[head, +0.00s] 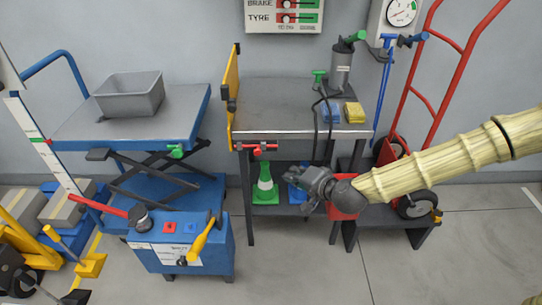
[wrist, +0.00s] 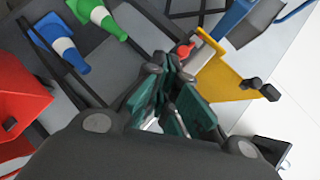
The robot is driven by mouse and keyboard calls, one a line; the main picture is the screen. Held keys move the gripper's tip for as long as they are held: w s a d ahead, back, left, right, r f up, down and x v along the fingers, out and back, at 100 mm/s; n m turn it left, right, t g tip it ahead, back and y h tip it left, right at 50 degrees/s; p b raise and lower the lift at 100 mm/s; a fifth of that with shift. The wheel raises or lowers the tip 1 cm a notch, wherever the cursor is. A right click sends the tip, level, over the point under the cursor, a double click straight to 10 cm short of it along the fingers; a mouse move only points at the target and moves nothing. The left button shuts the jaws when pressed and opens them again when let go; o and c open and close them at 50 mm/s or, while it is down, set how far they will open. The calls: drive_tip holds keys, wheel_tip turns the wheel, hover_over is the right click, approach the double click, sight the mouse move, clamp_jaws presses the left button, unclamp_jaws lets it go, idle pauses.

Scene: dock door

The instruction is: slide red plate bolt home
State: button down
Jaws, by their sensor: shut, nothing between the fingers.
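The red bolt (head: 260,148) lies horizontally at the left end of the bench's front edge, near the foot of an upright yellow plate (head: 231,95). In the wrist view a red knob-like part, likely of the bolt (wrist: 184,50), shows just beyond my fingertips, beside the yellow plate (wrist: 222,72). My gripper (head: 304,187) is shut and empty, below and to the right of the bolt in the head view. In the wrist view my gripper (wrist: 172,64) has its fingers together. Whether a fingertip touches the bolt cannot be told; they look apart in the head view.
A grey-topped bench (head: 285,120) carries a pump, blue and yellow blocks and a black hose. A green cone (head: 265,185) stands on its lower shelf. A blue lift table (head: 135,125) is at left, a red hand truck (head: 420,95) at right.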

drive_tip(key=w+d+r+t, duration=0.1)
drive_tip(key=w+r, duration=0.2)
drive_tip(key=r, duration=0.1)
drive_tip(key=shift+w+d+r+m+t, duration=0.25)
drive_tip(key=shift+d+r+m+t, duration=0.05)
drive_tip(key=shift+d+r, duration=0.1)
approach(262, 145)
drive_tip(key=w+d, duration=0.2)
drive_tip(key=w, duration=0.1)
drive_tip(key=shift+w+a+f, duration=0.1)
drive_tip(key=shift+a+f, duration=0.15)
drive_tip(key=shift+a, duration=0.4)
drive_tip(key=shift+w+a+f, duration=0.1)
drive_tip(key=shift+a+f, duration=0.2)
drive_tip(key=shift+a, duration=0.35)
drive_tip(key=shift+w+a+f, duration=0.1)
drive_tip(key=shift+a+f, duration=0.15)
drive_tip(key=shift+a, duration=0.4)
